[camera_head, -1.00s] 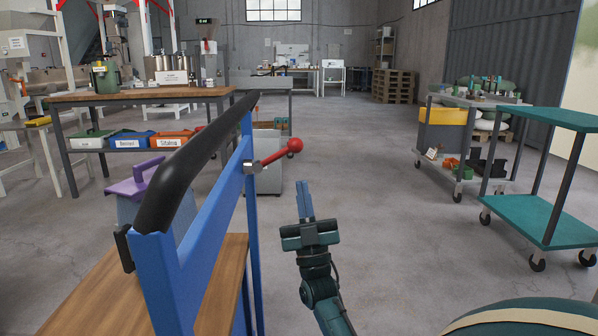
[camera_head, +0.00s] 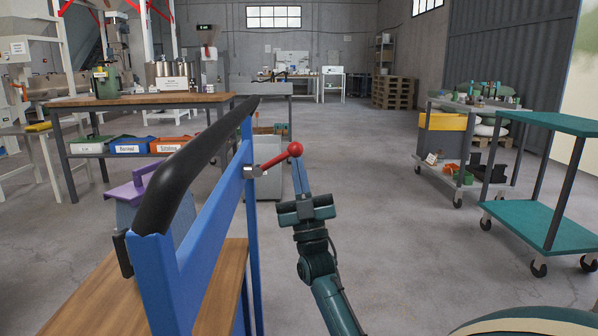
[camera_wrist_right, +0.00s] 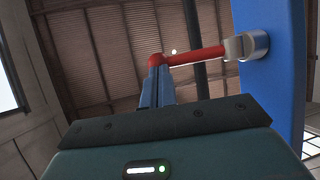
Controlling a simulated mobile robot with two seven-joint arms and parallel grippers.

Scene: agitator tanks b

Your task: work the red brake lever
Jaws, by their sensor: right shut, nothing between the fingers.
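The red brake lever (camera_head: 277,160) sticks out to the right from a metal pivot on the blue cart frame (camera_head: 215,205), tilted slightly up, with a red ball at its end. My right gripper (camera_head: 299,163) is shut and empty, its fingers pointing up with their tips at the ball end. In the right wrist view the lever (camera_wrist_right: 195,56) runs from the blue post to the fingertips (camera_wrist_right: 158,72), which overlap the ball. Whether they touch it I cannot tell for certain. My left gripper is not in view.
The cart has a black handle (camera_head: 190,165) and a wooden deck (camera_head: 220,290) carrying a purple-lidded container (camera_head: 135,192). A wooden workbench (camera_head: 140,98) stands at the back left. A teal trolley (camera_head: 550,215) and a grey trolley (camera_head: 470,105) stand right. The middle floor is clear.

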